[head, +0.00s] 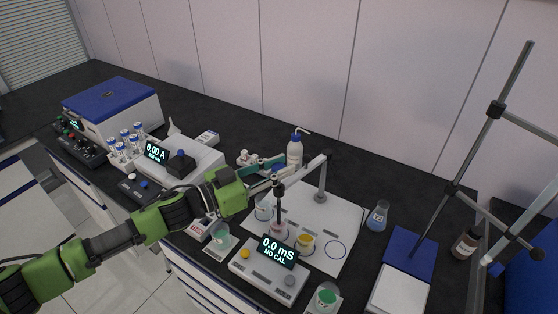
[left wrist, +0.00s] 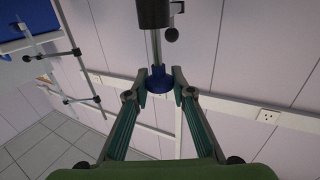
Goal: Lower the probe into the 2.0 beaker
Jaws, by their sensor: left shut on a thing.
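My left gripper (head: 276,178) reaches in from the left over the white stand board. In the left wrist view its fingers (left wrist: 160,88) are shut on a blue collar (left wrist: 157,78) on a metal rod, below a dark cylinder (left wrist: 153,13). In the head view, the dark probe (head: 279,192) hangs upright from the stand's arm (head: 308,166) at the fingertips. A beaker with pink liquid (head: 278,230) is below it. A beaker with yellow liquid (head: 305,244) and a clear beaker (head: 263,212) stand on either side. Beaker labels are unreadable, so I cannot tell which is 2.0.
The meter (head: 277,251) reads 0.0 mS NO CAL in front of the beakers. The stand post (head: 322,180) rises from the board (head: 342,218), which has an empty blue circle.

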